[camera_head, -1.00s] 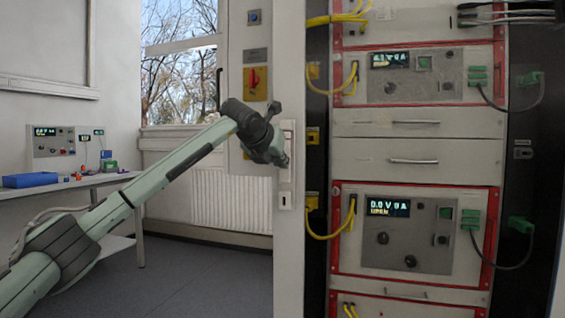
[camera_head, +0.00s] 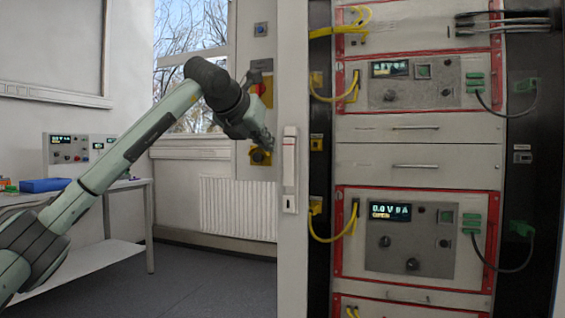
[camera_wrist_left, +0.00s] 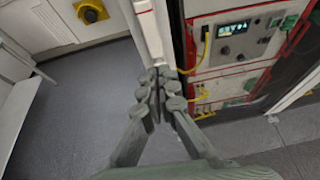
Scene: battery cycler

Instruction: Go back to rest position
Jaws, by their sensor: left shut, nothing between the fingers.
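My left gripper (camera_head: 267,146) is in front of the wall and door edge, just left of the door's white handle plate (camera_head: 290,170) in the head view. In the left wrist view its fingers (camera_wrist_left: 160,88) are together with nothing between them. The fingertips overlap the lower part of the door edge there, and I cannot tell if they touch it. My left arm reaches in from the lower left. My right gripper is in neither view.
The red-framed battery cycler rack (camera_head: 417,165) with yellow and black cables stands at the right. A bench (camera_head: 125,187) with a blue box (camera_head: 45,185) is at the left. A radiator (camera_head: 238,208) is under the window. The grey floor (camera_head: 215,280) between is clear.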

